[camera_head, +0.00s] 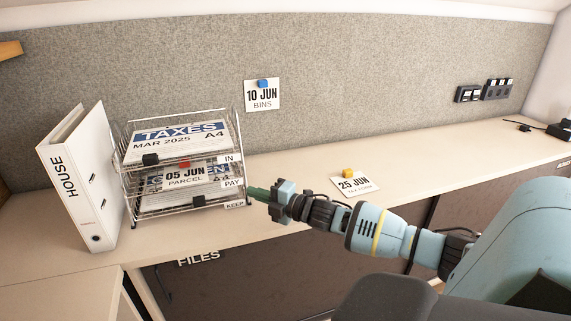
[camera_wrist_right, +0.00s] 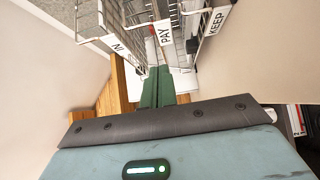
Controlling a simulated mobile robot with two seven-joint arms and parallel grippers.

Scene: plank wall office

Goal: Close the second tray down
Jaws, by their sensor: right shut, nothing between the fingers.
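A wire rack of stacked trays (camera_head: 128,190) stands on the counter, with labels IN, PAY and KEEP from top to bottom. The second tray's PAY label (camera_head: 232,183) faces my right gripper; it also shows in the wrist view (camera_wrist_right: 165,33). Papers and a "05 JUN PARCEL" card (camera_head: 185,174) show at the second tray's level. How far this tray sticks out is hard to tell. My right gripper (camera_head: 251,191) is shut and empty, its green fingertips (camera_wrist_right: 158,76) close to the PAY label. Contact cannot be told. My left gripper is out of view.
A white HOUSE binder (camera_head: 82,185) stands just left of the rack. A "25 JUN" card (camera_head: 355,184) with a yellow block lies on the counter (camera_head: 290,165) to the right. A "10 JUN BINS" card (camera_head: 262,98) hangs on the grey wall panel. The counter's right side is mostly clear.

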